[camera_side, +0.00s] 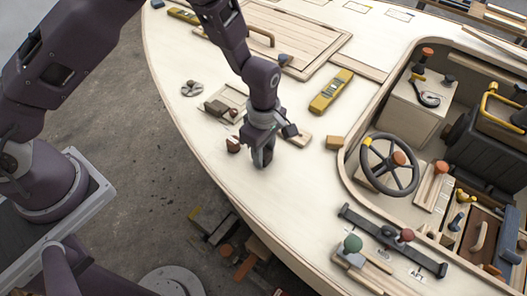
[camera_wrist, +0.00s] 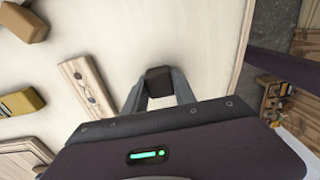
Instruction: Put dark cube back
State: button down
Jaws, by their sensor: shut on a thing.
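My gripper (camera_side: 263,158) is low over the pale plywood deck (camera_side: 290,210), near its curved left edge. In the wrist view, my gripper (camera_wrist: 159,92) is shut on a dark cube (camera_wrist: 159,76), with one finger on each side. I cannot tell whether the cube touches the deck. In the side view the fingers mostly hide the cube.
A wooden strip with dark holes (camera_wrist: 86,86) lies beside my gripper. A tan block (camera_side: 334,142) and a yellow level (camera_side: 331,91) lie farther right. A small brown piece (camera_side: 233,145) and a shallow frame (camera_side: 236,97) are close to my wrist. A steering wheel (camera_side: 389,164) stands in the cockpit.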

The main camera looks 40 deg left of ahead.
jog(key=shift+f, duration=0.15)
jog(key=c, duration=1)
grip_release()
notch_tip(320, 180, up, 12)
jog(key=shift+r, duration=0.25)
jog(key=s+a+r+m+t+h, duration=0.1)
jog(key=s+a+r+m, duration=0.25)
jog(key=r, duration=0.45)
jog(key=s+a+r+m+t+h, duration=0.1)
jog(key=s+a+r+m, duration=0.25)
jog(key=r, duration=0.45)
jog(key=s+a+r+m+t, duration=0.1)
jog(key=s+a+m, duration=0.1)
jog(key=s, duration=0.3)
jog(key=s+a+r+m+t+y, duration=0.1)
jog(key=s+a+m, duration=0.1)
jog(key=s+m, duration=0.3)
jog(key=s+a+r+m+t+y, duration=0.1)
jog(key=s+a+r+m, duration=0.1)
jog(key=s+m, duration=0.2)
jog(key=shift+s+a+t, duration=0.2)
jog(key=shift+s+t, duration=0.1)
jog(key=shift+s, duration=0.45)
